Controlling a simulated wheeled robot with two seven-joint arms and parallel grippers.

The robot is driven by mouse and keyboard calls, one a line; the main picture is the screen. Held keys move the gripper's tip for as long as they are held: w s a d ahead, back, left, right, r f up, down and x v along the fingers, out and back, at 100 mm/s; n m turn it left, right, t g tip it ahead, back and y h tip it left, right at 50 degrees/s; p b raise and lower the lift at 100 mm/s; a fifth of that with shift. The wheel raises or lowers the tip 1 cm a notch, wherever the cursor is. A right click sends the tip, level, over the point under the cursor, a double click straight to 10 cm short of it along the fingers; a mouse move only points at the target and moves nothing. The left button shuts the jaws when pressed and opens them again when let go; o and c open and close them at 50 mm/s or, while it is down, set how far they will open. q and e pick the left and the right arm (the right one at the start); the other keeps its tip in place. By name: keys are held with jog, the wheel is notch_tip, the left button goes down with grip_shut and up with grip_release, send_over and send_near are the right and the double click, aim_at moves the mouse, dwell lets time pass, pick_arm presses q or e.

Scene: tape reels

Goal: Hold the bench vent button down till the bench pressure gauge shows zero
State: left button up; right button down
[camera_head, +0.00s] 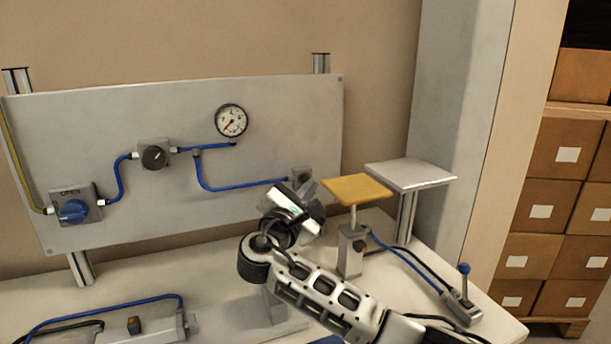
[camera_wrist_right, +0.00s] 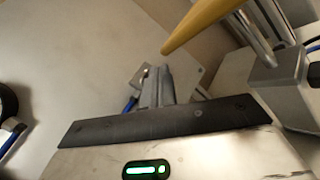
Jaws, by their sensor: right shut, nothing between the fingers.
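The pressure gauge (camera_head: 231,121) is a round white dial on the grey wall panel (camera_head: 100,120). The vent block (camera_head: 301,173) is a small grey box at the panel's right end, where the blue hose ends. It also shows in the right wrist view (camera_wrist_right: 126,77). My right gripper (camera_head: 303,185) is shut and empty, its tips at the block. The fingers (camera_wrist_right: 156,88) cover the button, so I cannot tell whether they touch or press it. My left gripper is out of view.
A yellow plate (camera_head: 357,189) on a post stands right of my right gripper, close by in the wrist view (camera_wrist_right: 205,22). A grey platform (camera_head: 411,174) is behind it. A blue-knobbed lever (camera_head: 464,269) stands at the bench's right. A blue valve knob (camera_head: 73,211) is far left.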

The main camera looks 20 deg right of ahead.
jog(key=s+p, duration=0.3)
jog(key=s, duration=0.2)
jog(key=shift+a+p, duration=0.1)
jog(key=shift+p, duration=0.25)
dwell(0.7)
